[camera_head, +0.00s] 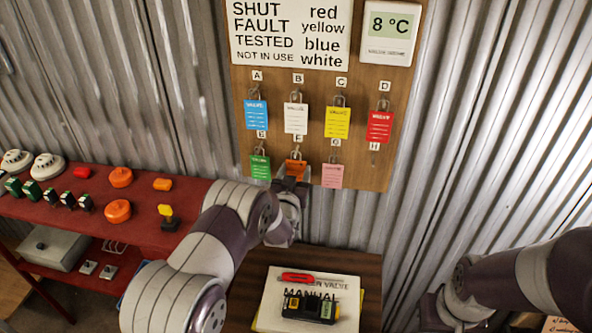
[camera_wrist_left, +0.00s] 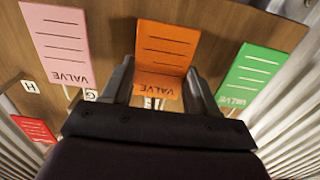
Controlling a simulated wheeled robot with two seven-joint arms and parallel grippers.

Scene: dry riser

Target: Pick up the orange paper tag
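The orange paper tag (camera_head: 296,169) hangs from hook F in the lower row of the wooden board. In the left wrist view the orange tag (camera_wrist_left: 165,50) shows lines and the word VALVE, inverted. My left gripper (camera_head: 290,184) is at the lower part of this tag, covering some of it in the head view. In the left wrist view its fingers (camera_wrist_left: 157,85) stand apart, one on each side of the tag's lower end. I see no clear grip on it. My right arm shows at the lower right of the head view, but its gripper does not show.
A green tag (camera_head: 260,167) and a pink tag (camera_head: 332,176) hang close on either side. Blue, white, yellow and red tags hang above. A red shelf (camera_head: 60,208) with detectors and buttons stands left. A manual (camera_head: 268,318) lies on a low table below.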

